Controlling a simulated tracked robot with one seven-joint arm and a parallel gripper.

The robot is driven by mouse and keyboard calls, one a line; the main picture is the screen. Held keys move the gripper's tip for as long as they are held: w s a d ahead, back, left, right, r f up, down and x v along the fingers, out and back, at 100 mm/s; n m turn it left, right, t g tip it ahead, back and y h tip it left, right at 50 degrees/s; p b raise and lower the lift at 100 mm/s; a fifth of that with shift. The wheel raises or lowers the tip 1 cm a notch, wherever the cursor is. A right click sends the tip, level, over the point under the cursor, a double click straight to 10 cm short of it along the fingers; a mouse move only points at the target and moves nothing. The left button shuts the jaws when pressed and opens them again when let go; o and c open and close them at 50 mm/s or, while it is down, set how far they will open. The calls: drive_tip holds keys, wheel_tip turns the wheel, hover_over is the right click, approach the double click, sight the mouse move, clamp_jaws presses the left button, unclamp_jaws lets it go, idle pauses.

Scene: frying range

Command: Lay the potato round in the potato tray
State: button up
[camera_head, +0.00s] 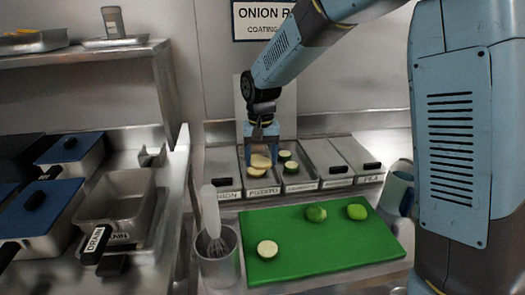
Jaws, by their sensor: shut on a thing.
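My gripper (261,150) points down over the second tray from the left, the potato tray (263,193), whose front label is blurred. It is shut on a pale yellow potato round (260,160), which shows just below the fingers. I cannot tell whether this round touches what lies under it. Another pale round (258,174) lies in the same tray, just below the held one in the picture. The fingers partly hide the back of the tray.
Green-rimmed slices (290,167) lie in the tray to the right. Lidded trays (222,165) flank these. A green board (325,250) in front carries a cut slice and two green pieces. A whisk stands in a metal pot (218,265). Fryers (118,195) are at left.

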drive_tip(key=shift+w, duration=0.1)
drive_tip(key=shift+f, duration=3.95)
